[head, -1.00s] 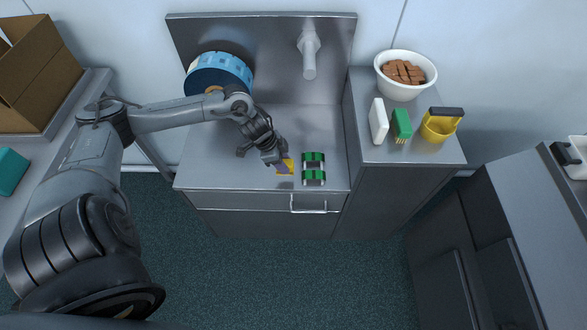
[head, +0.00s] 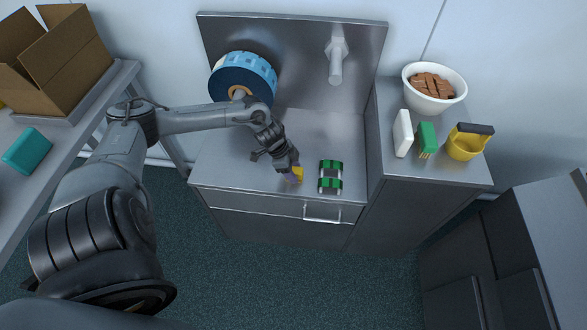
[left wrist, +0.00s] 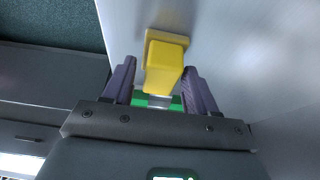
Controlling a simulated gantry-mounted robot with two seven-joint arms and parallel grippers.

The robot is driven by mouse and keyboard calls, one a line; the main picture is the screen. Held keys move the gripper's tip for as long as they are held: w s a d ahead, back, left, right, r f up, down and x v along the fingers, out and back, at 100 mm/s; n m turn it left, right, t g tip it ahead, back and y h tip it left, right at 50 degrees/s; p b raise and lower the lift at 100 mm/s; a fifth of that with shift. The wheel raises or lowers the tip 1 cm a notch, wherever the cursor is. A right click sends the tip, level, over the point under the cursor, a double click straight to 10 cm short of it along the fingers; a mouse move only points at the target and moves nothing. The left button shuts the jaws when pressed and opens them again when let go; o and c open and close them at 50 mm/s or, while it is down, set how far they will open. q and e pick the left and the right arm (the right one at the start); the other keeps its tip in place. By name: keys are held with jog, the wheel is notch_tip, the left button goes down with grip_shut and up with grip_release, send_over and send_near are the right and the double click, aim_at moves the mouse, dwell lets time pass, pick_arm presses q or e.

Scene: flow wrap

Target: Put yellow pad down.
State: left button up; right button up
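The yellow pad (head: 299,174) is at the front of the steel worktop, left of two green-and-silver pieces. In the left wrist view the yellow pad (left wrist: 164,66) shows as a block on a wider flat base. My left gripper (head: 292,174) is low over the worktop at the pad. In the left wrist view its two purple fingers (left wrist: 160,80) stand on either side of the block, with a gap visible on the left side. Whether the base rests fully on the worktop is hard to tell. My right gripper is out of view.
The green-and-silver pieces (head: 330,177) lie close to the right of the pad. A blue reel (head: 243,75) stands behind.

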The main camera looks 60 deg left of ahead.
pick_arm(q)
jog(key=shift+o, duration=0.4)
jog(key=shift+f+b, duration=0.25)
jog(key=shift+b, duration=0.25)
jog(key=w+p+v, duration=0.1)
jog(key=p+v, duration=0.6)
jog(key=v, duration=0.4)
jog(key=shift+m+t, duration=0.5)
jog(key=shift+t, duration=0.3)
jog(key=d+f, duration=0.1)
jog(key=d, duration=0.2)
jog(key=d+f, duration=0.2)
jog(key=d, duration=0.1)
jog(key=d+f, duration=0.2)
jog(key=d, duration=0.1)
jog(key=shift+s, duration=0.15)
jog(key=s+d+n+t+y, duration=0.1)
jog(key=d+t, duration=0.1)
jog(key=d, duration=1)
jog(key=s+d+r+n+g+y, duration=0.1)
jog(key=s+d+r+n+g, duration=0.2)
jog(key=s+d+r+n, duration=0.2)
jog(key=s+d+r, duration=0.1)
jog(key=s+d, duration=0.2)
jog(key=s, duration=0.2)
jog(key=shift+s+r+g, duration=0.15)
jog(key=shift+r+g, duration=0.15)
jog(key=shift+r, duration=0.05)
